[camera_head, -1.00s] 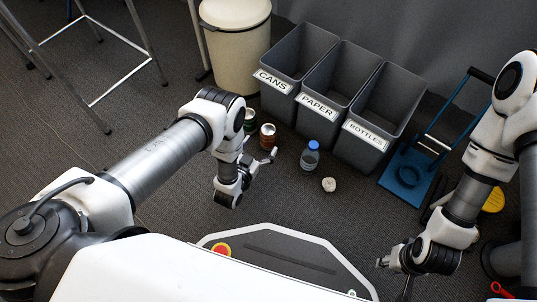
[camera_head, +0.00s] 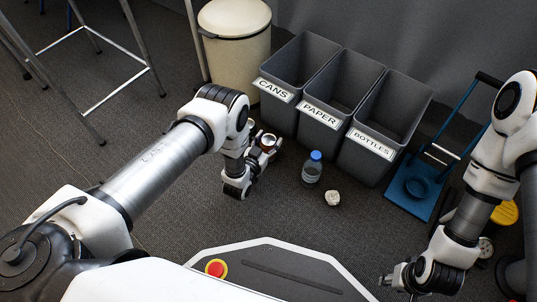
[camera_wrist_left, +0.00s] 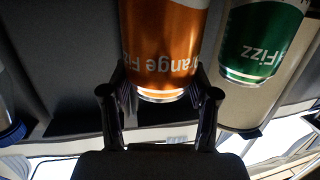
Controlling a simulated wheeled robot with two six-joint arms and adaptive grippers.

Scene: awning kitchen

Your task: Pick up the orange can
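The orange can (camera_head: 268,143) is on the floor side of the bins in the head view, partly covered by my left gripper (camera_head: 268,155). In the left wrist view the orange can (camera_wrist_left: 165,45) fills the space between the two dark fingers of my left gripper (camera_wrist_left: 161,80). One finger is at each side of the can, close to its edges. I cannot tell whether they press on it. My right gripper (camera_head: 386,281) is low at the right, away from the can. Its fingers are too small to read.
A green can (camera_wrist_left: 262,40) is close beside the orange can. A bottle with a blue cap (camera_head: 312,170) and a crumpled white ball (camera_head: 332,198) are to the right. Bins marked cans (camera_head: 273,90), paper (camera_head: 319,115) and bottles (camera_head: 371,144) stand behind. Bare carpet lies at the left.

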